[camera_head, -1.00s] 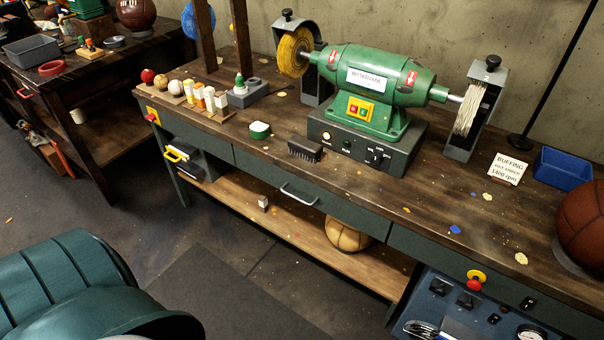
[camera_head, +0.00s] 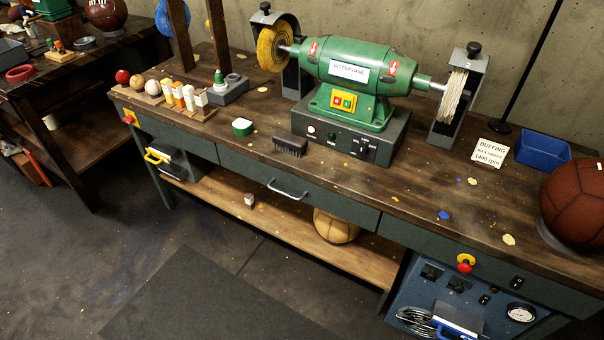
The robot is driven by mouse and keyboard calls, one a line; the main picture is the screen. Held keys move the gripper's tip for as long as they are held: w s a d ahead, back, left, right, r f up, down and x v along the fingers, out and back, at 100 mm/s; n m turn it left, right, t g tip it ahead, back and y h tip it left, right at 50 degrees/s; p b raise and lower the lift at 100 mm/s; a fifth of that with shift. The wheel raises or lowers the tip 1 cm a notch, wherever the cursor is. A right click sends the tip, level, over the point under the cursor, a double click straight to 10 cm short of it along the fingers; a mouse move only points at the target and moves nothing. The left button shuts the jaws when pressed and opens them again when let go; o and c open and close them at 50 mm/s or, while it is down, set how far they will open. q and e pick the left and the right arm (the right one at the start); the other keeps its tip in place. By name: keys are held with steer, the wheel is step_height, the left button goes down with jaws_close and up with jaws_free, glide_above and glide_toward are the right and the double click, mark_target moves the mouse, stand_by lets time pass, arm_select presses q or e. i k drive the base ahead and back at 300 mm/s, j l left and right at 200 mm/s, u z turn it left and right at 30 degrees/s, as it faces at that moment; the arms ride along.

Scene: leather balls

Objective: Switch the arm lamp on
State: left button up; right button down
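No arm lamp can be made out for certain. A thin dark pole (camera_head: 531,62) rises from a round base at the back right of the workbench (camera_head: 420,200) and leaves the top of the view; whether it belongs to a lamp cannot be told. Neither of my grippers is in view.
A green buffing machine (camera_head: 365,75) stands on the bench. A blue bin (camera_head: 543,150), a sign (camera_head: 490,152) and a brown leather ball (camera_head: 577,203) are at right. A panel with a red button (camera_head: 465,264) is below. The floor (camera_head: 110,270) at front left is open.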

mark_target(517, 281)
steer(key=z, duration=1.6)
